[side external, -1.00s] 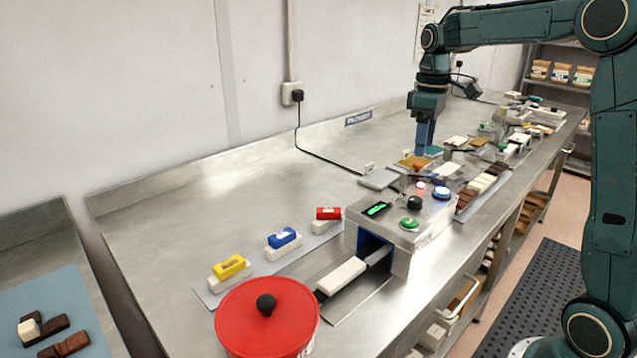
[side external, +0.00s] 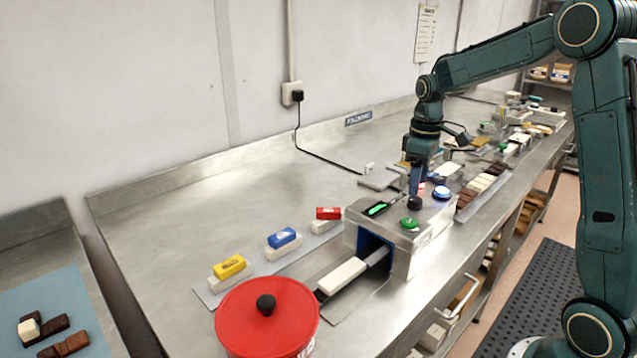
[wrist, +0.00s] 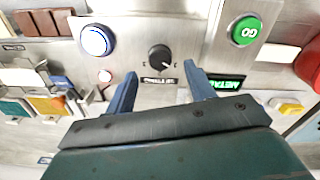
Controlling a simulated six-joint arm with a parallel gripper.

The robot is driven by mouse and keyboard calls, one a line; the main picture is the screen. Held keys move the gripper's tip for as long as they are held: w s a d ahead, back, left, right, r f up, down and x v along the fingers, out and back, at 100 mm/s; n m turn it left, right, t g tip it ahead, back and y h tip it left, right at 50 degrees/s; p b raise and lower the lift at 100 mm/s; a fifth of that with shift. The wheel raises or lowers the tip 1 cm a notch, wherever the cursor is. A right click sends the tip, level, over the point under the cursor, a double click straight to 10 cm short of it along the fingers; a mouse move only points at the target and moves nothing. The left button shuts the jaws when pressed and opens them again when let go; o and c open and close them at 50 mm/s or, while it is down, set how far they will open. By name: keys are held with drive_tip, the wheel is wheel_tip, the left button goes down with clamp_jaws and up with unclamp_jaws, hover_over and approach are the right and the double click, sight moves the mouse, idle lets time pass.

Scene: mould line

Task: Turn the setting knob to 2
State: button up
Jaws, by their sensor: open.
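The setting knob (side external: 414,203) is black and round, on top of the grey metal machine box (side external: 433,217). In the wrist view the knob (wrist: 160,57) has a small light mark at its lower right; the markings around it are too small to read. My gripper (side external: 415,191) points down just above the knob, with its blue fingers open. In the wrist view the open fingers of my gripper (wrist: 160,78) lie either side of the knob's line, with nothing between them. I cannot tell whether they touch it.
A white bar (side external: 342,274) lies at the machine's opening.

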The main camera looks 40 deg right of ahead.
sight(416, 199)
drive_tip(key=shift+f, duration=2.2)
drive_tip(key=shift+c, duration=0.2)
drive_tip(key=c, duration=0.9)
